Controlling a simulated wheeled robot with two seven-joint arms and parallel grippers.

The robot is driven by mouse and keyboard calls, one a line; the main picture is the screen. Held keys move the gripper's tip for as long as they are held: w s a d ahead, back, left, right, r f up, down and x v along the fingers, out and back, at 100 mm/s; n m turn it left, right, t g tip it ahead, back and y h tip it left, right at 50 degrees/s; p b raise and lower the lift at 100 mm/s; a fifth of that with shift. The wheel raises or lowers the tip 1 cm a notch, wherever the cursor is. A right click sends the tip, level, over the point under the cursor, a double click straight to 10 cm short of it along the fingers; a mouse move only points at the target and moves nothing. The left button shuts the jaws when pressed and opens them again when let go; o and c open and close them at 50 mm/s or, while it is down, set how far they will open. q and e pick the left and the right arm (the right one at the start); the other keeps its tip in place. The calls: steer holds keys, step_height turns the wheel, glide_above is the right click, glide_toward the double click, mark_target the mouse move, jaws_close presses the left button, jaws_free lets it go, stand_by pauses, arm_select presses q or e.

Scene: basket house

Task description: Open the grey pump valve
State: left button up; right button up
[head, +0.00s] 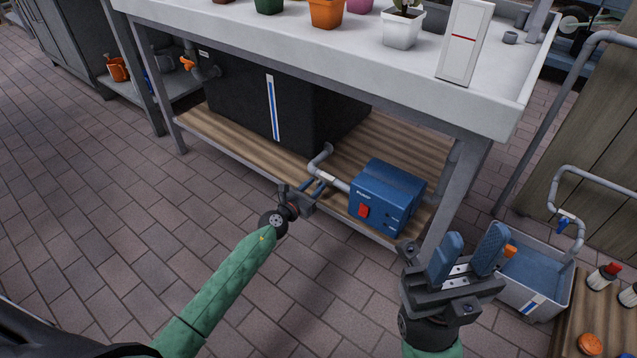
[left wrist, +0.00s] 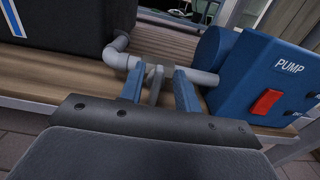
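The blue pump (head: 390,192) with a red switch sits on the low wooden shelf; its label reads PUMP in the left wrist view (left wrist: 262,82). A grey pipe (head: 318,160) joins it to the black tank (head: 285,105). The grey valve handle (left wrist: 154,82) is on this pipe and stands between my left gripper's fingers in the left wrist view; in the head view the gripper hides it. My left gripper (head: 318,187) is open around the handle, with a gap visible between its blue fingers. My right gripper (head: 468,258) is open and empty, right of the pump.
A white tabletop (head: 350,52) with potted plants and its metal legs stand over the shelf (head: 235,132). A grey basin (head: 540,278) with a tap and a wooden surface (head: 606,325) with bottles are at the right. The brick floor in front is clear.

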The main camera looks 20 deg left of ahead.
arm_select(q)
steer(key=shift+x, duration=1.3)
jaws_close()
